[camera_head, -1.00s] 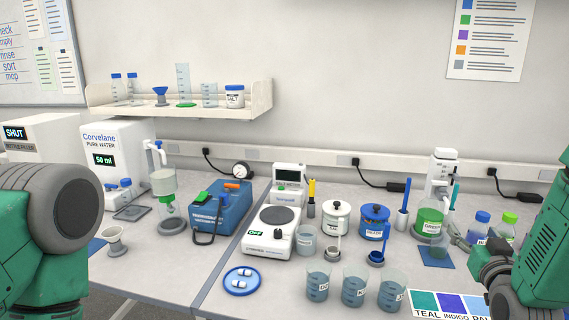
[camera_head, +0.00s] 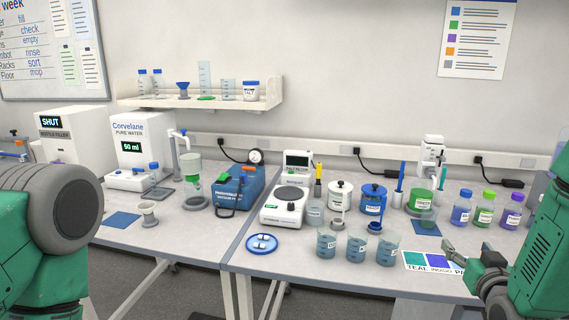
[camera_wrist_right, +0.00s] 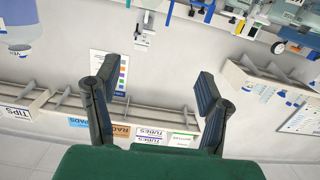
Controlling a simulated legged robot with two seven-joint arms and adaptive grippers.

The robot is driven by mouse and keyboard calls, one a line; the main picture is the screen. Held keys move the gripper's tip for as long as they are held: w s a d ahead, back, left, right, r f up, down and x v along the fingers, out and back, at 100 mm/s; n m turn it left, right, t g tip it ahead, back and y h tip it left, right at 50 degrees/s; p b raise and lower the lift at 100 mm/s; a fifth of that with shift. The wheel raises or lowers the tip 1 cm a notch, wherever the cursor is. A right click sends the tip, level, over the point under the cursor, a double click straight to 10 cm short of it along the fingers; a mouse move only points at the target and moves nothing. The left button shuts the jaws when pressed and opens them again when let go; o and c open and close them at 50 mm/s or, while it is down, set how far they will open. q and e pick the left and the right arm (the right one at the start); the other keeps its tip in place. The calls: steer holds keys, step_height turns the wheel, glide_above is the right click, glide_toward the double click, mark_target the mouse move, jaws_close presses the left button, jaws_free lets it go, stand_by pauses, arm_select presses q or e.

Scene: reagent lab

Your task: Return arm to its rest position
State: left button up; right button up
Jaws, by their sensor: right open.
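My right arm comes in at the right edge of the head view.
Three beakers (camera_head: 357,246) stand at the bench front, left of my right gripper. Blue, green and purple-labelled bottles (camera_head: 484,213) stand behind it. A blue dish (camera_head: 262,244) and balance (camera_head: 283,207) are further left. Bare floor (camera_head: 190,290) shows in front.

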steer(key=s+a+f+n+g+y+b, duration=0.1)
steer(key=s+a+f+g+b, duration=0.15)
steer(key=s+f, duration=0.45)
steer(key=s+a+f+g+y+b, duration=0.1)
steer(key=s+a+f+g+b, duration=0.15)
steer(key=f, duration=0.85)
steer(key=s+a+f+n+g+y+b, duration=0.1)
steer(key=s+a+f+g+b, duration=0.15)
steer(key=s+f, duration=0.5)
steer(key=s+a+f+g+b, duration=0.1)
steer(key=s+f+g, duration=0.3)
steer(key=s, duration=0.5)
steer(key=s+a+f+n+g+b, duration=0.1)
steer(key=s+a+f+g+b, duration=0.1)
steer(key=s+f, duration=0.7)
steer(key=shift+s+a+g+y+b, duration=0.3)
steer(key=shift+s+a+g+y, duration=0.25)
steer(key=shift+g, duration=0.6)
steer(key=shift+a, duration=0.25)
